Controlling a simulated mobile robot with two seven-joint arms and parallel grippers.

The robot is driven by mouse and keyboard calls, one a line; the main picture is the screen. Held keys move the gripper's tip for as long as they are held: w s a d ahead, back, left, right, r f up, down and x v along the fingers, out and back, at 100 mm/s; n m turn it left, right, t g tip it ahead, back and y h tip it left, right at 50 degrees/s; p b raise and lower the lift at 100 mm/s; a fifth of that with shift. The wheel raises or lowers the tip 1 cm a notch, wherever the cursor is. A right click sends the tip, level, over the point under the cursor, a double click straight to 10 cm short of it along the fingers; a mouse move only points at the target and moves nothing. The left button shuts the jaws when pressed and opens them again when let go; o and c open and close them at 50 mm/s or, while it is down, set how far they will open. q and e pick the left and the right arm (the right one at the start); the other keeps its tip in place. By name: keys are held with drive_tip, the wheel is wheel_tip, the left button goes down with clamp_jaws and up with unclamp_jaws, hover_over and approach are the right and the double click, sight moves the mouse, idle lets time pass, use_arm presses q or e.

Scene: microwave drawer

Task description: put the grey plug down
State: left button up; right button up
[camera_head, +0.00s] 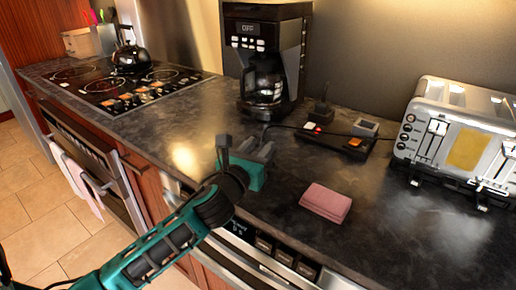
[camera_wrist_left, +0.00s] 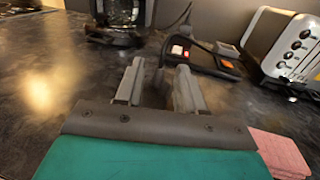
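My left gripper (camera_head: 245,147) is over the counter in front of the coffee maker. Its two grey fingers stand apart, and they also show in the left wrist view (camera_wrist_left: 158,88). A small grey block (camera_head: 365,127), which looks like the grey plug, is at the far right part of the black power strip (camera_head: 338,139). The gripper is well to the left of it. A dark upright plug-like piece (camera_head: 322,107) stands behind the strip's left part. My right gripper is not in view.
The coffee maker (camera_head: 265,55) stands behind my gripper and a silver toaster (camera_head: 455,130) at the right. A folded pink cloth (camera_head: 325,202) lies near the front edge. A stove with a kettle (camera_head: 131,58) is at the left. A dark cord runs left from the strip.

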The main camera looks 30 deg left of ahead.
use_arm(q)
drive_tip(key=shift+r, duration=0.15)
drive_tip(key=shift+s, duration=0.3)
drive_tip(key=s, duration=1.1)
drive_tip(key=shift+s+d+b, duration=0.2)
drive_tip(key=shift+d+b, duration=0.1)
drive_tip(key=shift+d, duration=0.05)
